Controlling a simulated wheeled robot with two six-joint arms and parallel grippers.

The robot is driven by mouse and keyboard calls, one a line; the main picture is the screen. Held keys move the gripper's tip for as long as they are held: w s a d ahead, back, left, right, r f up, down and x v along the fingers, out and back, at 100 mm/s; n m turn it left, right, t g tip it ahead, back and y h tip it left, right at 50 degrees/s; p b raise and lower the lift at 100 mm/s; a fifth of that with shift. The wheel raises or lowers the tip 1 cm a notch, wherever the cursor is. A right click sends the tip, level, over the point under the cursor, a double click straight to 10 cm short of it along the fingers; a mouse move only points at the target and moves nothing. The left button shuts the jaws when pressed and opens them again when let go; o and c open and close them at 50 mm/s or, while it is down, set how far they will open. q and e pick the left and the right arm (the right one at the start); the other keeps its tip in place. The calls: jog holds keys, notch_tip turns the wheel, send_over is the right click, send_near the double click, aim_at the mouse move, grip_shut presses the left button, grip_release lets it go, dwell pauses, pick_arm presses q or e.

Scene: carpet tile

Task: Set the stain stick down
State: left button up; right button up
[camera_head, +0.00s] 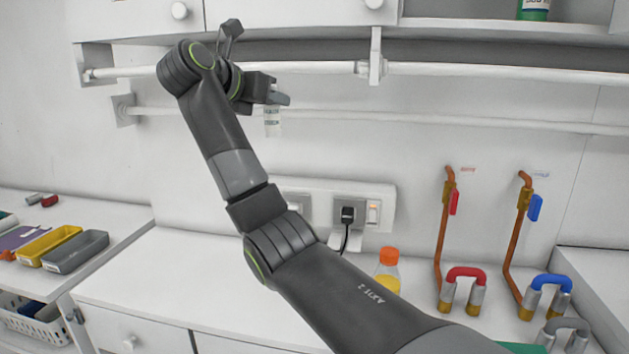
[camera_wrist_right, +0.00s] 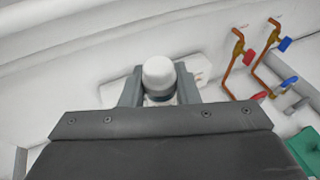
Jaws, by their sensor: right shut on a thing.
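The stain stick (camera_head: 272,121) is a small pale tube with a printed label. It hangs below the jaws of my right gripper (camera_head: 277,98), high in front of the back wall in the head view. My right gripper is shut on its upper part. In the right wrist view the stick's white rounded end (camera_wrist_right: 158,74) shows between the two grey fingers. It is held up in the air, apart from the counter below. My left gripper is not in view.
White rails (camera_head: 320,68) run along the wall near the gripper, under cabinets. The white counter (camera_head: 150,272) has bare room at left. An orange-capped bottle (camera_head: 387,268) and copper pipes (camera_head: 437,235) stand right. Yellow (camera_head: 48,246) and grey (camera_head: 76,252) trays sit far left.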

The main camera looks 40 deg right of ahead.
jog(key=shift+m+g, duration=0.6)
jog(key=shift+g, duration=0.2)
jog(key=s+f, duration=0.1)
jog(key=f, duration=1.3)
jog(key=s+d+f+p, duration=0.1)
jog(key=f, duration=1.3)
jog(key=s+f, duration=0.1)
jog(key=f, duration=1.4)
jog(key=shift+s+d, duration=0.35)
jog(key=shift+d, duration=0.05)
jog(key=shift+f, duration=0.15)
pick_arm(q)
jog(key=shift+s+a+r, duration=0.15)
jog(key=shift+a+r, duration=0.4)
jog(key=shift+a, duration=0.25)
